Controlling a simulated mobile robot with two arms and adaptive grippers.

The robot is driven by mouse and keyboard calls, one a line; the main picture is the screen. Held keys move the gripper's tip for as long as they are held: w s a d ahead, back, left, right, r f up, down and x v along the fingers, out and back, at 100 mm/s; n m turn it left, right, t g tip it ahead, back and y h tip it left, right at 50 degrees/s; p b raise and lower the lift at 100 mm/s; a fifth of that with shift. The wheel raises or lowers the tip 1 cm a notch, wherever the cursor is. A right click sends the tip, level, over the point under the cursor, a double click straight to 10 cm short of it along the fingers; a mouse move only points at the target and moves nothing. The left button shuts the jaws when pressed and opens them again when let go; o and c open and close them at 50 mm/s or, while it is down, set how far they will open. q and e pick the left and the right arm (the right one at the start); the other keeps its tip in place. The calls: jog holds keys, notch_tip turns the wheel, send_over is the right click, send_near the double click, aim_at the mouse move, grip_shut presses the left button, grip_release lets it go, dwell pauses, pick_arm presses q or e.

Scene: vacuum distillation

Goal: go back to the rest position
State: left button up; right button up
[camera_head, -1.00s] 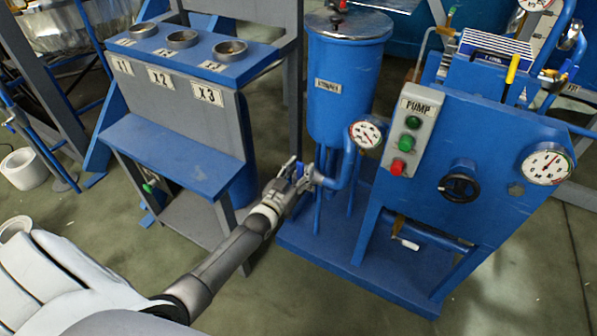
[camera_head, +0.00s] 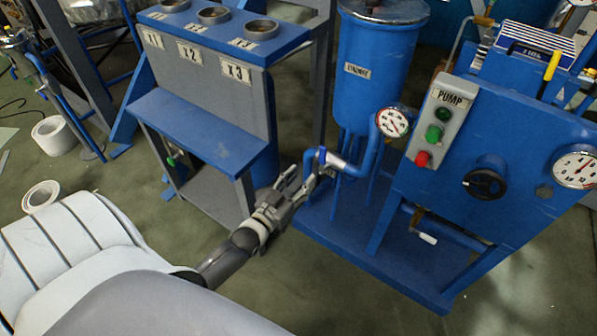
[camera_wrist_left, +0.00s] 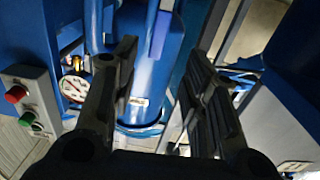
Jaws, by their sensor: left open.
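My left gripper (camera_head: 300,182) reaches in from the lower left in the head view. Its jaws are open beside the small valve (camera_head: 326,158) on the blue pipe below the tank; I cannot tell whether they touch it. In the left wrist view the two dark fingers (camera_wrist_left: 160,75) stand apart with nothing seen held between them. The blue tank (camera_head: 378,85) shows behind them, upside down, in the wrist view (camera_wrist_left: 140,112). My right gripper is not in view.
The blue pump panel (camera_head: 540,160) with gauges and buttons stands at the right. The pump stand's blue base plate (camera_head: 390,255) lies low in front. A grey-blue rack (camera_head: 200,130) marked X1, X2, X3 stands at the left. Green floor (camera_head: 330,290) is clear in front.

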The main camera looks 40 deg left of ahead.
pick_arm(q)
jog(key=shift+s, duration=0.1)
dwell(0.5)
